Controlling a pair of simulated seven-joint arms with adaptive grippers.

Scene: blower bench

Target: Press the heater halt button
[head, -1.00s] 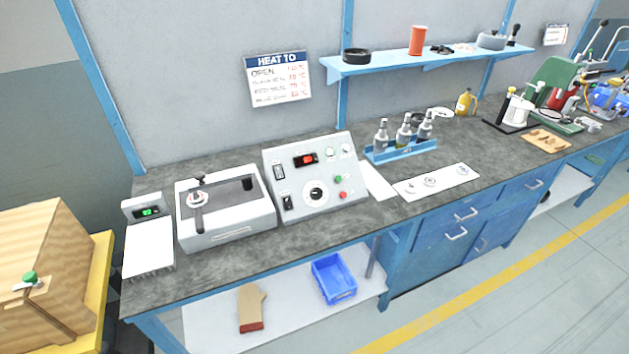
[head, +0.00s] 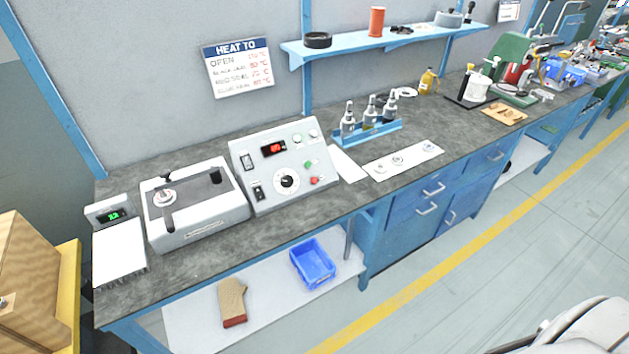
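The heater control box (head: 285,165) stands on the dark bench top in the head view, left of the middle. Its sloping white face has a lit red display (head: 273,148), a round black dial (head: 287,181) and black switches at its left side. A red button (head: 314,181) sits at the lower right of the face, with a green button (head: 308,164) above it. The lettering beside the buttons is too small to read. Neither of my grippers is in view; a pale part, seemingly of my arm, shows at the bottom right corner.
A white heater unit (head: 195,205) and a scale (head: 118,250) stand left of the box. A bottle rack (head: 375,130) and a white card (head: 404,158) lie to the right. A blue bin (head: 312,263) and a glove (head: 231,303) rest on the lower shelf.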

